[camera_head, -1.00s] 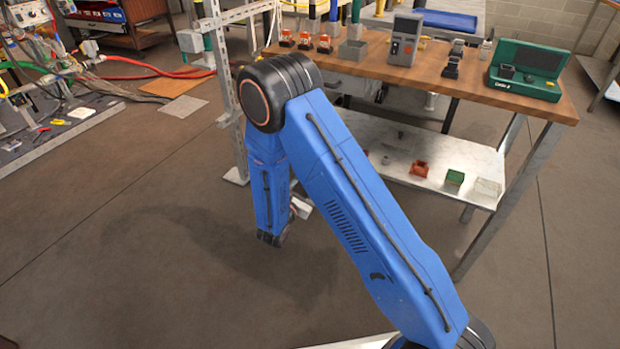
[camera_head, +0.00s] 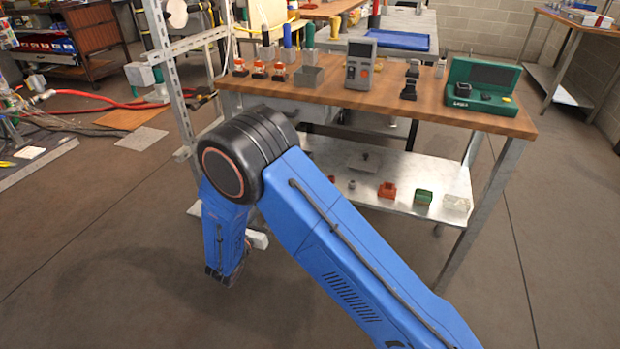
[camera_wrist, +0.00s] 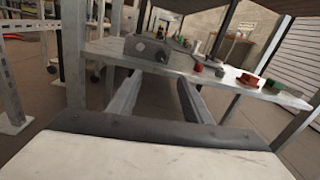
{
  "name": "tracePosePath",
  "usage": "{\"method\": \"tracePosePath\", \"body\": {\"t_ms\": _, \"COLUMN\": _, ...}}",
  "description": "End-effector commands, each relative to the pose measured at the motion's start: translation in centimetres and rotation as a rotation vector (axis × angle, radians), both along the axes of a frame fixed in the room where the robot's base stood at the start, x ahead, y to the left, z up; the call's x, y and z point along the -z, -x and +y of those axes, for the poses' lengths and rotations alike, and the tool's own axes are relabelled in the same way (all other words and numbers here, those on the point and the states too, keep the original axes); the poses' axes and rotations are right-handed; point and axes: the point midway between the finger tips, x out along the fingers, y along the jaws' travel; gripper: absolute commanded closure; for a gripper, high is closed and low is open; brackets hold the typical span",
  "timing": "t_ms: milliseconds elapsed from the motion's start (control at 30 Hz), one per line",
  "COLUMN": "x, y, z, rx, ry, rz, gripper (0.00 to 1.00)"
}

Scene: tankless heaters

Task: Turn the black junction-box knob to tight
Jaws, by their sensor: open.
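A low grey box with a small dark knob on top (camera_head: 366,155) sits on the lower shelf of the workbench in the head view; I cannot be sure that it is the junction box. In the wrist view a grey box (camera_wrist: 147,48) with dark round details stands on a shelf beyond my fingers. Its knob's setting is too small to read. My gripper (camera_wrist: 160,82) is open, with nothing between its two grey fingers, and is apart from the box. In the head view my blue arm bends down left of the bench and my fingers are not clearly seen.
The wooden bench top (camera_head: 430,113) holds a grey meter (camera_head: 361,64), a green case (camera_head: 483,88) and several small parts. The lower shelf (camera_head: 412,175) also holds a red box (camera_head: 387,191) and a green box (camera_head: 423,197). A metal post (camera_head: 168,75) stands left. Open floor lies in front.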

Motion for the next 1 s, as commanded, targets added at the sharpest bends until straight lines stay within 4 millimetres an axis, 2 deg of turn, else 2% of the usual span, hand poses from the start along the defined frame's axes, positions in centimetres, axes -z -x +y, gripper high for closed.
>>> {"method": "tracePosePath", "body": {"t_ms": 133, "x": 0.0, "y": -0.8, "z": -0.2, "rx": 0.0, "ry": 0.002, "rz": 0.002, "gripper": 0.55}}
{"method": "tracePosePath", "body": {"t_ms": 267, "x": 0.0, "y": -2.4, "z": -1.0, "rx": 0.002, "ry": 0.001, "rz": 0.002, "gripper": 0.55}}
{"method": "tracePosePath", "body": {"t_ms": 1000, "x": 0.0, "y": -14.0, "z": -5.9, "rx": 0.0, "ry": 0.001, "rz": 0.0, "gripper": 0.55}}
